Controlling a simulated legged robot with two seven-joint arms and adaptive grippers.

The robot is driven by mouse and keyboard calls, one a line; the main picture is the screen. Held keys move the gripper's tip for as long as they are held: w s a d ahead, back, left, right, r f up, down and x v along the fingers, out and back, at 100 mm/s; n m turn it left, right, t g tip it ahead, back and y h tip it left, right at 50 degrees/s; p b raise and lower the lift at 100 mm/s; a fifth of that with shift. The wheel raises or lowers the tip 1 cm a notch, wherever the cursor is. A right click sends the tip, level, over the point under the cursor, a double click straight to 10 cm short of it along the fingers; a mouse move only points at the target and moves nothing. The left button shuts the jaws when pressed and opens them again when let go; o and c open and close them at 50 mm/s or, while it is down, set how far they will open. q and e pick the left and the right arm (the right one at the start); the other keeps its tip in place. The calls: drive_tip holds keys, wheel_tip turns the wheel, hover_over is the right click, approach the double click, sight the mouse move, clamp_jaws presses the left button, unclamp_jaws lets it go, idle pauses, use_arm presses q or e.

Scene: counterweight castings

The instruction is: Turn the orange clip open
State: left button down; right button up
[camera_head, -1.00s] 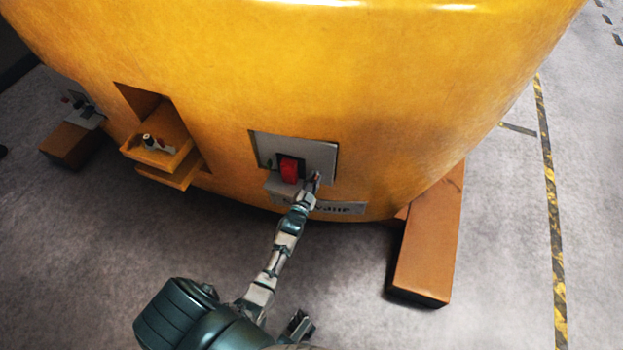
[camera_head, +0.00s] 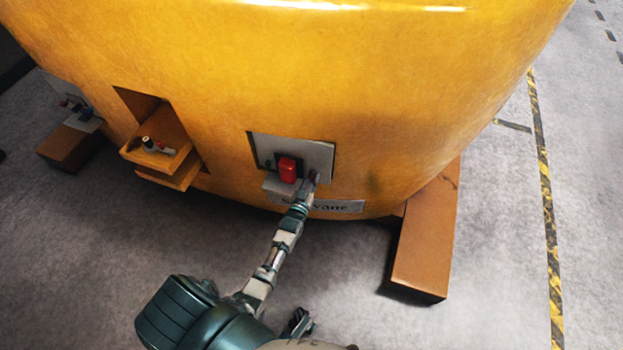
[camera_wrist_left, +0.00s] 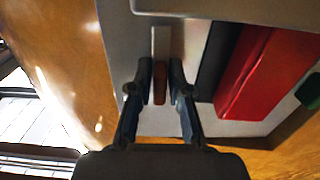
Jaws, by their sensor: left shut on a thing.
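The orange clip (camera_wrist_left: 160,84) shows as a small brownish-orange piece between my left fingertips in the left wrist view, in front of a narrow grey strip. My left gripper (camera_wrist_left: 160,76) is shut on it, one finger on each side. In the head view my left gripper (camera_head: 314,180) reaches the lower right of a grey panel (camera_head: 318,152) set into the big yellow casting, and hides the clip there. A dark forked part (camera_head: 298,323) at the bottom edge may be my right gripper; its jaws are unclear.
A red block (camera_head: 288,169) sits on the panel just left of my left gripper, also in the wrist view (camera_wrist_left: 262,75). A name plate (camera_head: 340,207) is below. An orange-brown foot (camera_head: 425,240) stands right.

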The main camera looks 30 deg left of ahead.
use_arm(q)
drive_tip(key=shift+d, duration=0.1)
drive_tip(key=c, duration=1.2)
unclamp_jaws()
drive_tip(key=shift+r, duration=0.1)
drive_tip(key=v, duration=1.2)
